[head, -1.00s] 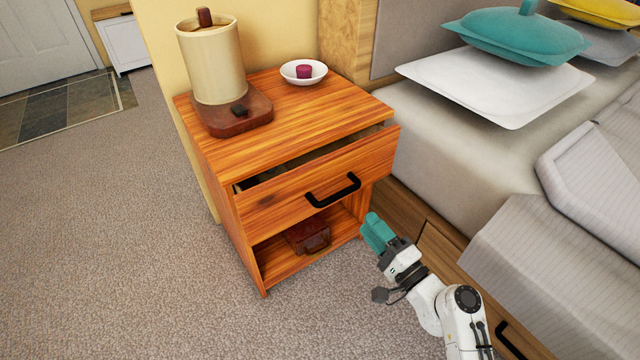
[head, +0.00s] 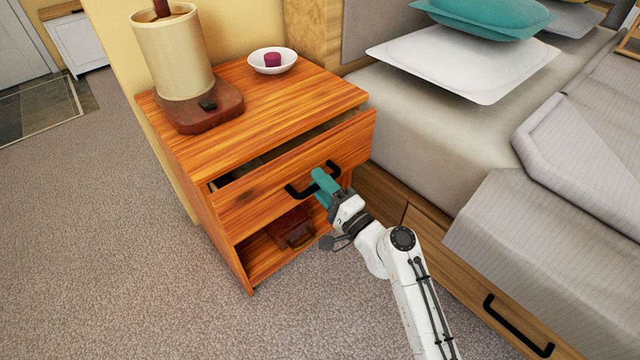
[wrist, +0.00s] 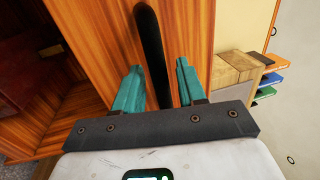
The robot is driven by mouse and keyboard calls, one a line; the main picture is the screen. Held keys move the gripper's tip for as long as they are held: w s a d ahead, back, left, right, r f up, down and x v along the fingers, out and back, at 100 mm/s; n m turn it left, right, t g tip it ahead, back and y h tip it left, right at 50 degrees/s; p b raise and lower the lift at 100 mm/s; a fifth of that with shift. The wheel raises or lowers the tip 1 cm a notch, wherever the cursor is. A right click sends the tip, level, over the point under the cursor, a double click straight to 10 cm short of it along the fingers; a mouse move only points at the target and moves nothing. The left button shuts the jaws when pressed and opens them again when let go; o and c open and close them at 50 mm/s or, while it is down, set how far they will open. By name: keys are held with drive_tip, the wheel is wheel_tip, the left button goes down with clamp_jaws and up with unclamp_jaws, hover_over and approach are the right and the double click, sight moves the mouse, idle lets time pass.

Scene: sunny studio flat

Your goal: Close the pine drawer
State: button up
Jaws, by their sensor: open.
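The pine drawer (head: 240,201) of the nightstand is partly pulled out, with a dark gap behind its front. Its black bar handle (head: 299,192) runs across the front, and my gripper overlaps the handle's right part in the head view. My gripper (head: 318,180) has teal fingers and is at the handle. In the wrist view the open teal fingers (wrist: 157,88) lie on either side of the black handle (wrist: 152,50), with gaps visible on both sides. The drawer front (wrist: 105,25) fills much of that view. Whether the fingers touch the front cannot be told.
On the nightstand top (head: 260,105) stand a lamp (head: 178,60) and a white bowl (head: 254,60) with a purple item. A brown case (head: 287,228) sits on the shelf below. The bed (head: 440,130) is close on the right; open carpet (head: 150,270) lies left.

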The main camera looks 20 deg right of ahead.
drive_tip(key=shift+w, duration=0.15)
clamp_jaws()
idle(0.4)
